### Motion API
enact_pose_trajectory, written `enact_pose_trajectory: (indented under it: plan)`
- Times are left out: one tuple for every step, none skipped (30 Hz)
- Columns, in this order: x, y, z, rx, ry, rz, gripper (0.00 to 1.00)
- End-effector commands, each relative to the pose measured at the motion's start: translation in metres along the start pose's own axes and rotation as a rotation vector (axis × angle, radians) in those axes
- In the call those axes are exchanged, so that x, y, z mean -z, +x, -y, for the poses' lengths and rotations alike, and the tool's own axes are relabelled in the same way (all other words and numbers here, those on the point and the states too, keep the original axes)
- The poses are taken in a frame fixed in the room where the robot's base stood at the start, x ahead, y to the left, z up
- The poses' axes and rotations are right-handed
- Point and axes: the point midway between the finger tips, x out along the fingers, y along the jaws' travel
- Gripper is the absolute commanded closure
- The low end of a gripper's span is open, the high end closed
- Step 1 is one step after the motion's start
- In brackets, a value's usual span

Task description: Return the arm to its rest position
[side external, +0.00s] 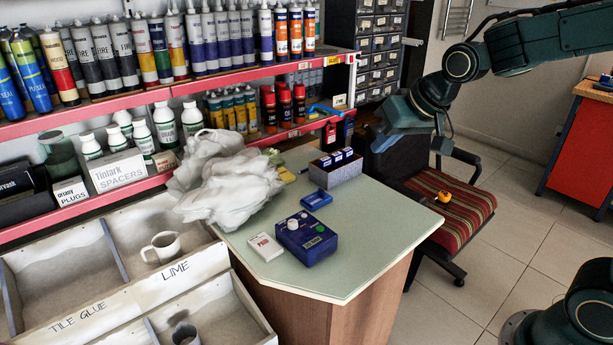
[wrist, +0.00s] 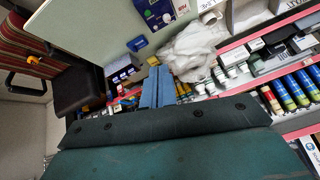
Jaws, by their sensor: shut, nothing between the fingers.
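My gripper (wrist: 157,72) shows in the wrist view as two blue-grey fingers side by side, closed together with nothing between them. In the side external view my gripper (side external: 392,122) hangs in the air beyond the far right of the table (side external: 345,250), above and behind the striped chair. My dark green arm reaches in from the upper right. The gripper appears clear of the table and the things on it, though its exact distance from the shelves cannot be told.
The table holds a crumpled white plastic bag (side external: 225,185), a blue device (side external: 306,238), a small blue tray (side external: 316,200) and a box with blue-topped items (side external: 336,172). The striped chair (side external: 447,205) stands right. Red shelves (side external: 190,88) with tubes and wooden bins (side external: 130,290) are left.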

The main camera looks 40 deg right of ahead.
Motion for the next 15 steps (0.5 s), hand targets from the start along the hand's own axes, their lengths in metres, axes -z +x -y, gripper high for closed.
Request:
enact_pose_trajectory:
  plan:
    - [-0.007,-0.012,-0.001,-0.002,-0.015,0.001,1.0]
    - [-0.012,-0.018,-0.002,-0.005,-0.025,0.006,1.0]
    - [-0.019,-0.026,-0.004,-0.007,-0.038,0.01,1.0]
    - [-0.024,-0.032,-0.005,-0.009,-0.047,0.014,1.0]
    - [-0.029,-0.038,-0.006,-0.011,-0.057,0.018,1.0]
    - [-0.036,-0.045,-0.007,-0.014,-0.07,0.024,1.0]
    - [-0.042,-0.051,-0.009,-0.016,-0.079,0.028,1.0]
    - [-0.048,-0.056,-0.01,-0.018,-0.089,0.032,1.0]
    - [-0.055,-0.063,-0.012,-0.02,-0.101,0.037,1.0]
    - [-0.06,-0.068,-0.013,-0.022,-0.11,0.041,1.0]
    - [-0.067,-0.073,-0.015,-0.024,-0.119,0.046,1.0]
    - [-0.074,-0.079,-0.017,-0.026,-0.131,0.05,1.0]
    - [-0.08,-0.083,-0.018,-0.028,-0.14,0.055,1.0]
    - [-0.086,-0.088,-0.02,-0.03,-0.149,0.058,1.0]
    - [-0.094,-0.093,-0.022,-0.032,-0.161,0.064,1.0]
